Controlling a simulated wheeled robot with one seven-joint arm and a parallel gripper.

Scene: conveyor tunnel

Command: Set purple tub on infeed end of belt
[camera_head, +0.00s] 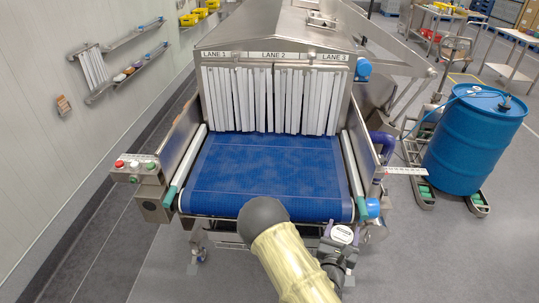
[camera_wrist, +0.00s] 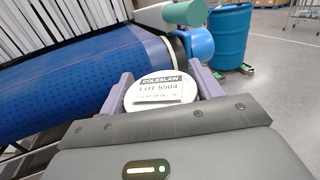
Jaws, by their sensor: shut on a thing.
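A round tub (camera_wrist: 160,94) with a white lid labelled "COLESLAW LOT 5504" is held between the two purple-grey fingers of my gripper (camera_wrist: 163,88). Only its lid shows clearly, and I cannot make out the color of its side. In the head view the tub's lid (camera_head: 342,234) faces up, just off the belt's front right corner. My gripper (camera_head: 340,240) is shut on it there. The blue belt (camera_head: 270,170) is empty, with a faint line marked across its near part. In the wrist view the belt (camera_wrist: 70,85) lies to the left of the tub.
White strip curtains (camera_head: 272,98) hang at the tunnel mouth under the lane signs. Side rails flank the belt, with a green-capped roller (camera_wrist: 185,14) near the tub. A button box (camera_head: 137,170) stands at left. A blue drum (camera_head: 473,140) stands at right.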

